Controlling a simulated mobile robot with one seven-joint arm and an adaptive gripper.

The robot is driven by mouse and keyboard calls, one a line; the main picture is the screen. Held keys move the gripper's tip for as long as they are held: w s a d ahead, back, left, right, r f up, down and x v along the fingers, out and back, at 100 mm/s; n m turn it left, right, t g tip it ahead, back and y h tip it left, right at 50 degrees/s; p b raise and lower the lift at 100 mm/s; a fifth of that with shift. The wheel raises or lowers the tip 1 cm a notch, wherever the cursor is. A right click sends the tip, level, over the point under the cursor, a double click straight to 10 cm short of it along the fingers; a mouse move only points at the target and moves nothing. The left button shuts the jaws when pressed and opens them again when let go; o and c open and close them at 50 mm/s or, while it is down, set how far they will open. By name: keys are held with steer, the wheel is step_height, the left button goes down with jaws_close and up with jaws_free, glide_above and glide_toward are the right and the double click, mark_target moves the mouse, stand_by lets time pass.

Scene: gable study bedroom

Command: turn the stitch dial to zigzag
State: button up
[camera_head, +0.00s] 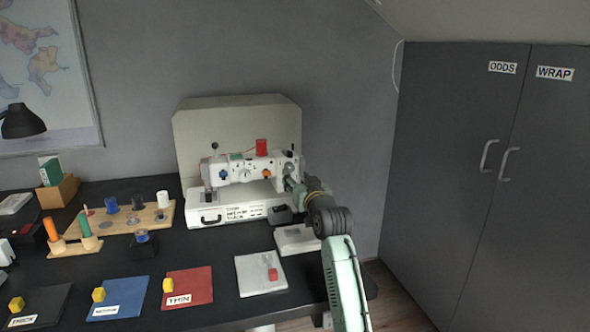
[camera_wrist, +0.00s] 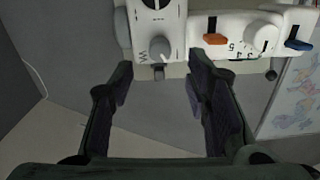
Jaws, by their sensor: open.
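The white sewing machine (camera_head: 240,170) stands on its base at the back of the dark table. In the wrist view, the machine's front (camera_wrist: 190,38) fills the top. A grey round dial (camera_wrist: 160,47) sits there beside a zigzag-like mark on its left; I cannot tell where its pointer is. My gripper (camera_wrist: 160,72) is open and empty, its fingers on either side of and just short of the dial, apparently not touching it. In the head view, my gripper (camera_head: 292,184) is at the right end of the machine and hides part of it.
An orange lever (camera_wrist: 215,39), a white numbered dial (camera_wrist: 262,38) and a blue lever (camera_wrist: 298,44) are close by on the machine. A red spool (camera_head: 262,147) stands on top. A dark cabinet (camera_head: 450,160) is at the right. Cloth squares, including a red one (camera_head: 190,284), lie in front.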

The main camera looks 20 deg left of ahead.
mark_target(291, 169)
steer(key=shift+p+x, duration=0.45)
steer(key=shift+x, duration=2.25)
steer(key=shift+c, duration=0.3)
jaws_close()
